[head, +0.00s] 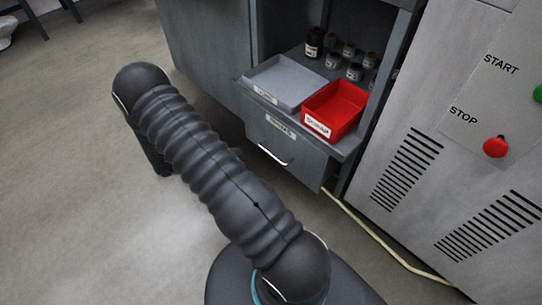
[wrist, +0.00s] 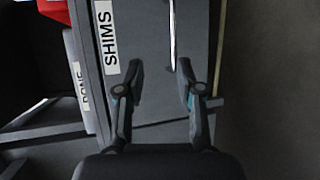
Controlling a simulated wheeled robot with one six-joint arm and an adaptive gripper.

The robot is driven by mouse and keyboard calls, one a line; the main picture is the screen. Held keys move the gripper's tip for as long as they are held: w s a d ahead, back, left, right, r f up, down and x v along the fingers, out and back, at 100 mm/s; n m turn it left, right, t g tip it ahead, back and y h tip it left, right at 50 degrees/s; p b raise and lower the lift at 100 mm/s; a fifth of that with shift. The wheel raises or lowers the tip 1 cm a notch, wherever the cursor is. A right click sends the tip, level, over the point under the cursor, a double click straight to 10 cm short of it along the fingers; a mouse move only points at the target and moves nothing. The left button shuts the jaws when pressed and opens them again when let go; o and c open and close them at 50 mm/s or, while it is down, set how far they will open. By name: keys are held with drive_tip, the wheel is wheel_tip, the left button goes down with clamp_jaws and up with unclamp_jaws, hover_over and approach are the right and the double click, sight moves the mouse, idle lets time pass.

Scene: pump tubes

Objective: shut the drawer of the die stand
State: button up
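The die stand is a grey cabinet (head: 212,50) with an open shelf bay. Its drawer (head: 298,160) is below the shelf, with a label and a pale bar handle (head: 272,154). The drawer front seems to stand out from the cabinet; how far is hard to tell. In the wrist view the drawer front (wrist: 145,30) fills the middle, with the SHIMS label (wrist: 109,38) and the handle (wrist: 172,36). My gripper (wrist: 158,76) is open and empty, facing the front, with the handle between the lines of its fingers. Contact cannot be told. The head view hides my gripper.
On the shelf are a grey tray (head: 251,85) labelled DONE, a red scrap bin (head: 318,122) and several small jars (head: 314,42). A grey machine (head: 440,150) with START and STOP buttons stands close at right. A pale cable (head: 380,240) lies on the floor.

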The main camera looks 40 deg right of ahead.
sight(271, 154)
drive_tip(key=shift+h, duration=0.6)
drive_tip(key=s+d+f, duration=0.1)
drive_tip(key=d+f, duration=0.1)
drive_tip(key=d, duration=0.2)
drive_tip(key=s+d+f, duration=0.2)
drive_tip(key=d, duration=0.3)
drive_tip(key=s+d+f, duration=0.1)
drive_tip(key=d+f, duration=0.1)
drive_tip(key=d, duration=0.2)
drive_tip(key=shift+s+d+f+p, duration=0.1)
drive_tip(key=shift+s+d+p, duration=0.1)
drive_tip(key=shift+p, duration=0.2)
clamp_jaws()
